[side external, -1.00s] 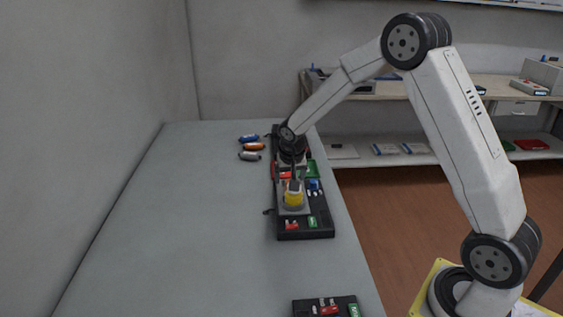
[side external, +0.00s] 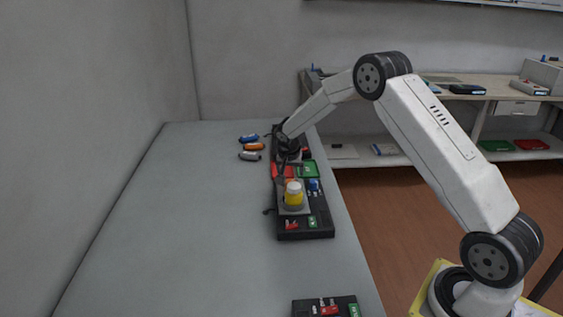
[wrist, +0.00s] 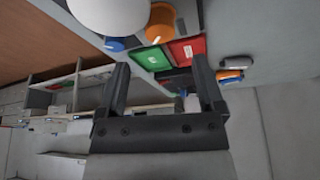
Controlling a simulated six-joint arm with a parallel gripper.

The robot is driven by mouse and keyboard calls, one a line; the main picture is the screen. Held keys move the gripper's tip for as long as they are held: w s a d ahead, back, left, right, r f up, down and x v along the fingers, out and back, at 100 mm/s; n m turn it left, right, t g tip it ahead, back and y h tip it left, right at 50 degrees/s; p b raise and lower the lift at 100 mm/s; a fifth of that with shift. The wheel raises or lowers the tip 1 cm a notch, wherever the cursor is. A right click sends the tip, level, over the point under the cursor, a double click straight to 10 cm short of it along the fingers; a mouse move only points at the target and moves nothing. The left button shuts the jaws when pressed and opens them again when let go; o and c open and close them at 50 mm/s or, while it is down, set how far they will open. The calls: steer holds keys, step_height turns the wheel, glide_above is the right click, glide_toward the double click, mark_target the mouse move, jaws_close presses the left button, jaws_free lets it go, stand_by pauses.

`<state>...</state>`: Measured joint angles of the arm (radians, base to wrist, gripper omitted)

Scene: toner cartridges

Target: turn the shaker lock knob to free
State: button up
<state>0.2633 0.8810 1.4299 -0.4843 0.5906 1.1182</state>
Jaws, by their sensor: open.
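The black shaker station (side external: 289,235) stands on the bench with a yellow bottle with a white cap (side external: 294,194) on it. Behind the bottle is an orange knob (side external: 290,181), and to its right a blue knob (side external: 314,184). In the wrist view the orange knob (wrist: 161,22) and the blue knob (wrist: 114,45) each bear a white mark; I cannot tell which is the lock. A large white round thing (wrist: 108,12) is beside them. My gripper (wrist: 161,62) is open and empty, tilted near the knobs and apart from them. In the side view its fingers are small and dark.
A green panel (wrist: 153,58) and a red panel (wrist: 187,50) lie near my fingers. Blue, orange and grey tubes (side external: 252,146) lie on the bench left of the station. A second black unit (side external: 325,306) is at the front edge. The bench's left side is clear.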

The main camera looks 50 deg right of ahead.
mark_target(291, 180)
steer(key=shift+x, duration=3.45)
jaws_close()
